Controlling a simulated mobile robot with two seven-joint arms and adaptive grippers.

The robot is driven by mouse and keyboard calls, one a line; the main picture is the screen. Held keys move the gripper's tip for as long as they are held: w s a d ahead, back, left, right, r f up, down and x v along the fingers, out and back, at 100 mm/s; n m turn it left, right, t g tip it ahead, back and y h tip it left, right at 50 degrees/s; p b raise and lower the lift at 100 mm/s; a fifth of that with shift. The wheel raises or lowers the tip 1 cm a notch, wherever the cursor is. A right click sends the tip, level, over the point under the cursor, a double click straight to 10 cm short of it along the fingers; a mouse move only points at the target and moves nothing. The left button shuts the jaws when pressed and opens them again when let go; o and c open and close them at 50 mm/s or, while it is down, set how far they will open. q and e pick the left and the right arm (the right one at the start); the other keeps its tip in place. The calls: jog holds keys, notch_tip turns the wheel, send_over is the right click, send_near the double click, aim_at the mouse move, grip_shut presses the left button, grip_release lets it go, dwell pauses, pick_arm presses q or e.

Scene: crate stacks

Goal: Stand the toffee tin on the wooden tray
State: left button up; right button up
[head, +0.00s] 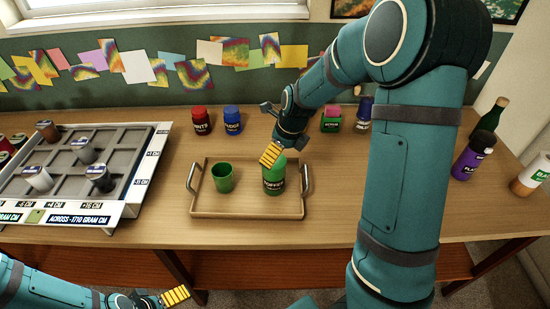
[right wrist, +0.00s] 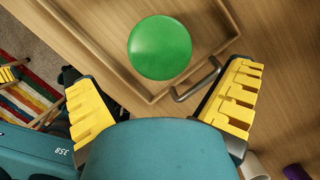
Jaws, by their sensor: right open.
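The green toffee tin (head: 273,181) stands upright on the right part of the wooden tray (head: 246,214). Its round green lid (right wrist: 160,48) shows from above in the right wrist view. My right gripper (head: 270,155) is open at the top of the tin, with its yellow fingers apart and nothing between them that I can see gripped. It partly hides the lid in the head view. My left gripper (head: 176,296) is low at the front left, away from the tray; its finger opening is unclear.
A green cup (head: 223,178) stands on the tray's left part. The tray has metal handles (head: 307,180) at both ends. A grey compartment rack (head: 118,200) holds jars at the left. Red (head: 201,121) and blue (head: 232,120) jars stand behind. Bottles (head: 474,155) stand at the right.

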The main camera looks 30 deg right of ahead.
jog(key=p+v, duration=0.1)
jog(key=v, duration=0.3)
jog(key=shift+r, duration=0.15)
jog(key=shift+s, duration=0.1)
dwell(0.3)
